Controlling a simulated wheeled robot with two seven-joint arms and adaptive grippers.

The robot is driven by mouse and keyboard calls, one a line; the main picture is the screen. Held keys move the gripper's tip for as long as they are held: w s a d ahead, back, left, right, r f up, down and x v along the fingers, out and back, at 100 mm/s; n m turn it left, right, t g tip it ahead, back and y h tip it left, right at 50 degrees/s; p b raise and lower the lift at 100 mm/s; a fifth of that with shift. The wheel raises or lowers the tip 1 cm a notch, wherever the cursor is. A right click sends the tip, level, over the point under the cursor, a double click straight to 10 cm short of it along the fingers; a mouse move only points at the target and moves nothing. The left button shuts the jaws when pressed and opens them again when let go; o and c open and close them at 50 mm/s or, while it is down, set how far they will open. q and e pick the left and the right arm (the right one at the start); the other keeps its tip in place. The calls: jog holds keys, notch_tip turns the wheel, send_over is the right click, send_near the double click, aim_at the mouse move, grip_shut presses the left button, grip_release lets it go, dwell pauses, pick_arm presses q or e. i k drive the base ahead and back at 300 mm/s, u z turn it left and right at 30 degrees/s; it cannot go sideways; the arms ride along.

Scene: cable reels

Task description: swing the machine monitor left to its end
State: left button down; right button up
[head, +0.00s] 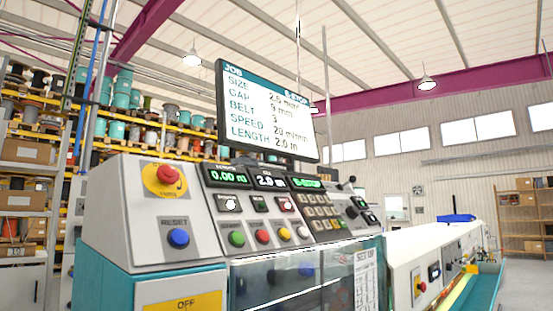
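The machine monitor (267,115) stands above the control console (275,210) in the head view. Its screen is lit and lists job, size, cap, belt, speed and length, with E-STOP at its top right. It is seen at an angle, with its left edge looking taller than its right edge. A dark mount shows under its lower edge, mostly hidden behind the console. Neither of my grippers shows in this view.
The console has a red emergency stop (169,174), a blue reset button (178,237), small displays and several buttons. A long machine bed (430,265) runs off to the right. Shelves of cable reels (160,130) stand behind at the left. The air around the monitor looks clear.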

aim_at(256, 113)
jog(key=z, duration=0.65)
jog(key=i, duration=0.85)
jog(key=u, duration=0.4)
